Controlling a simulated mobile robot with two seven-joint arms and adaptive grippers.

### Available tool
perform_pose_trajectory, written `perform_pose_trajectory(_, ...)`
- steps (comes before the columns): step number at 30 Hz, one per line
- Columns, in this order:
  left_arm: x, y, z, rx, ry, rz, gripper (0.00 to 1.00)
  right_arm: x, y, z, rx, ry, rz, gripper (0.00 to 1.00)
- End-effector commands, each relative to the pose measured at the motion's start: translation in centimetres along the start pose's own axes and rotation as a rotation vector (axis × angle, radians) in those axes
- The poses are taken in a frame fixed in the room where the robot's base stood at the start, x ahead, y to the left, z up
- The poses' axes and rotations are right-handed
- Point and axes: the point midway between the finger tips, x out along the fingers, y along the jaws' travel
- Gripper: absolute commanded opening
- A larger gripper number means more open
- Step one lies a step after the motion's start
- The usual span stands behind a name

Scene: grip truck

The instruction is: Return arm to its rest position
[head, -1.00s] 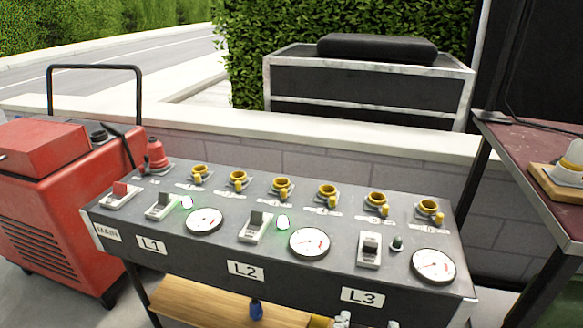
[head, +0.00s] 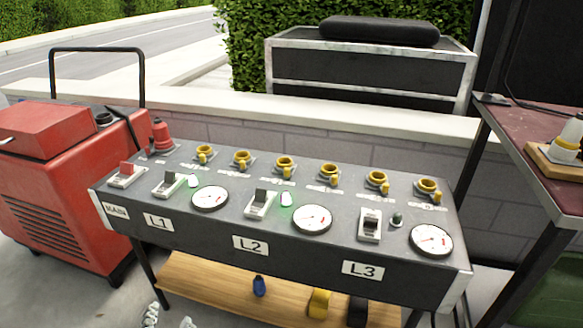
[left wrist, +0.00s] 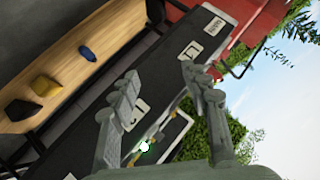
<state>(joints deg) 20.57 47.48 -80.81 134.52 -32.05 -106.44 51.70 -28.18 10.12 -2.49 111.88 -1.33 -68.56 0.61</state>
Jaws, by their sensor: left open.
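My left gripper (head: 168,318) shows only as pale fingertips at the bottom left of the head view, in front of and below the control panel (head: 205,232). In the left wrist view its two fingers (left wrist: 158,75) stand wide apart with nothing between them. The gripper is open, and the panel shows behind the fingers, tilted in that view. The rest of the left arm is out of the head view. My right gripper is in neither view.
The panel has switches, gauges and yellow-capped sockets; lamps by L1 and L2 glow green, the L3 lamp is dark. A wooden shelf (head: 205,290) below holds blue, yellow and black items. A red machine (head: 70,190) stands left, a dark red table (head: 535,130) right.

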Motion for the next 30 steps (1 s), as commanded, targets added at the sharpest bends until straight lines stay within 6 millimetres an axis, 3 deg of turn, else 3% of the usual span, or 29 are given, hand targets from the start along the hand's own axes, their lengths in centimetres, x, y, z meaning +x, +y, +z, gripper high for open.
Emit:
perform_pose_trajectory(5, 2.1, -5.1, 3.2, 0.078, -0.036, -0.110, 0.47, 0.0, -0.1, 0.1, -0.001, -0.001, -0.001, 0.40)
perform_pose_trajectory(10, 4.6, -4.5, 4.7, 0.142, -0.115, -0.071, 0.47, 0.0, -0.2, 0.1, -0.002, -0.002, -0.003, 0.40)
perform_pose_trajectory(17, 8.7, -5.7, 8.2, 0.242, -0.237, -0.021, 0.47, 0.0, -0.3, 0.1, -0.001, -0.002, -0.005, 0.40)
perform_pose_trajectory(24, 13.5, -9.9, 14.7, 0.346, -0.378, 0.053, 0.47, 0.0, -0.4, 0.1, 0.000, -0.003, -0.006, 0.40)
perform_pose_trajectory(30, 15.7, -14.1, 19.2, 0.392, -0.444, 0.087, 0.47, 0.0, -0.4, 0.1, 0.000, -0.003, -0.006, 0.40)
